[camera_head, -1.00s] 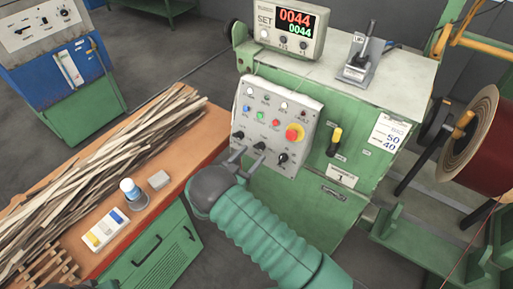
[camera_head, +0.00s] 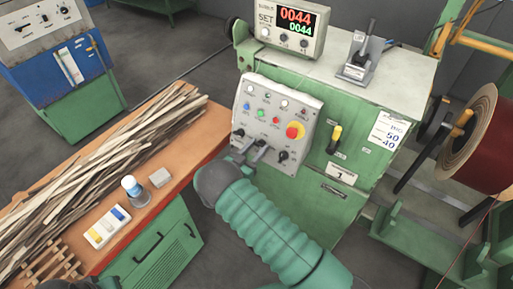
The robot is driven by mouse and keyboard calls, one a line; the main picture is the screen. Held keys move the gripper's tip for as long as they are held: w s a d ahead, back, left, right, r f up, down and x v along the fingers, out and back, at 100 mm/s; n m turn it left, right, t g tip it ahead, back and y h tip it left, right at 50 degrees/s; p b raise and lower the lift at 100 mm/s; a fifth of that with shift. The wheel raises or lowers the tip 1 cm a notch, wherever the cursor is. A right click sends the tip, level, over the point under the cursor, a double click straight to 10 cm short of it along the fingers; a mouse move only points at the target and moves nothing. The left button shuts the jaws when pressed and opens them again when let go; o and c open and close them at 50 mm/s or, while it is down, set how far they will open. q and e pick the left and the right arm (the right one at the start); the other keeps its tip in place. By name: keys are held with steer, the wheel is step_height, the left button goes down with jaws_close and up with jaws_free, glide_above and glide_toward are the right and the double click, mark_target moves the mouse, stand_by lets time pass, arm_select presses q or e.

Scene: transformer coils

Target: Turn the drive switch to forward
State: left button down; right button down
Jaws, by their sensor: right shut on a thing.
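The grey control panel (camera_head: 277,105) is on the front of the green machine. Its lower row has black rotary switches; the left one (camera_head: 239,132) and the right one (camera_head: 283,156) show. The middle switch is mostly hidden by my right gripper (camera_head: 251,151), which reaches up from below in the head view. Its fingers are at the panel's lower edge and are shut on the middle switch, apparently the drive switch. Its label and pointer direction cannot be read. A dark shape at the bottom left edge may be part of my left arm; its fingers cannot be made out.
A counter display (camera_head: 290,27) and a lever (camera_head: 366,55) are on top. An orange bench (camera_head: 185,150) with wooden strips stands left.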

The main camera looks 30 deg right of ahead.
steer(key=shift+n+t, duration=0.3)
steer(key=shift+n, duration=0.1)
steer(key=n+t+p, duration=0.1)
steer(key=n, duration=0.1)
steer(key=n+t+y, duration=0.1)
steer(key=n, duration=0.2)
steer(key=shift+r+n+y+p, duration=0.15)
steer(key=shift+n+y+p, duration=0.15)
steer(key=shift+p, duration=0.1)
steer(key=n+y+p, duration=0.1)
steer(key=n, duration=0.1)
steer(key=n+t+y+p, duration=0.1)
steer(key=n, duration=0.2)
steer(key=shift+s+r+n, duration=0.1)
steer(key=shift+n, duration=0.2)
steer(key=n+y+p, duration=0.1)
steer(key=n, duration=0.2)
steer(key=n+y+p, duration=0.1)
steer(key=n, duration=0.2)
steer(key=shift+n+y+p, duration=0.3)
steer(key=shift+p, duration=0.1)
steer(key=shift+n+y+p, duration=0.3)
steer(key=shift+n+p, duration=0.2)
steer(key=shift+n, duration=0.7)
steer(key=c, duration=0.9)
jaws_free()
